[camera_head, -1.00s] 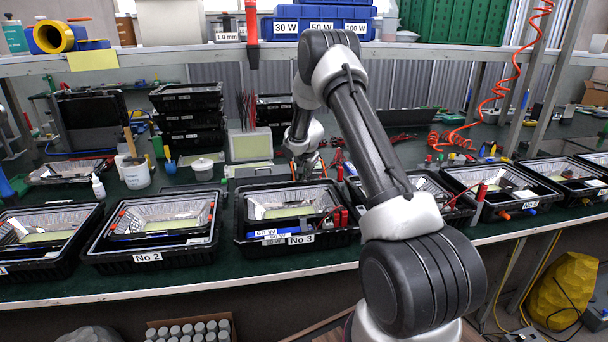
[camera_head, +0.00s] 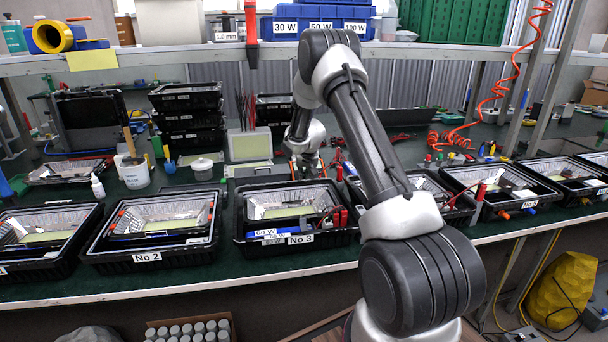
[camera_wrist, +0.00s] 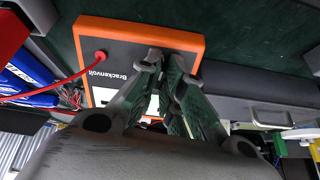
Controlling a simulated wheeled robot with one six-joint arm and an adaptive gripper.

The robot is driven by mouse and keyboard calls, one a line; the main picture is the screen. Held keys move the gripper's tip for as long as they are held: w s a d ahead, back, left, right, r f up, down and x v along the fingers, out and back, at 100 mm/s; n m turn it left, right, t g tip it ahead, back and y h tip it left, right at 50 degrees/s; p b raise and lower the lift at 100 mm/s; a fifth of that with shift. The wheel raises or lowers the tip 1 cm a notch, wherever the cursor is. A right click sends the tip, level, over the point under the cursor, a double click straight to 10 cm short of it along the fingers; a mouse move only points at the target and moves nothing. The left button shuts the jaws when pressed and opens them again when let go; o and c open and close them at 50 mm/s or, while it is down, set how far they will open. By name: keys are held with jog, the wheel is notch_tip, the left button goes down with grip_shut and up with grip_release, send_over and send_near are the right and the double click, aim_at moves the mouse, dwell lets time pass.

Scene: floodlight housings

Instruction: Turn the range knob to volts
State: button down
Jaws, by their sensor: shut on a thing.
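The meter (camera_wrist: 125,50) is a dark box with an orange rim, marked "Brackenvolt", and lies on the dark green bench in the wrist view. A red lead plugs into its face. My gripper (camera_wrist: 167,62) is over the meter's face with its fingers close together. It is shut on the range knob, which the fingers hide along with any pointer or range marks. Part of a light panel on the meter shows between and beside the fingers. In the head view my gripper (camera_head: 307,168) is low over the bench behind tray No 3, and I cannot make out the meter there.
Black trays with floodlight housings line the front edge, among them tray No 2 (camera_head: 147,257) and tray No 3 (camera_head: 301,240). A stack of black trays (camera_head: 190,118) stands behind. Blue parts (camera_wrist: 30,80) and the red lead (camera_wrist: 60,92) are close left of the meter.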

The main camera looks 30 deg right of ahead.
jog(key=shift+n, duration=0.6)
jog(key=c, duration=1.6)
grip_release()
jog(key=shift+o, duration=0.2)
jog(key=v, duration=1.2)
jog(key=shift+d, duration=0.1)
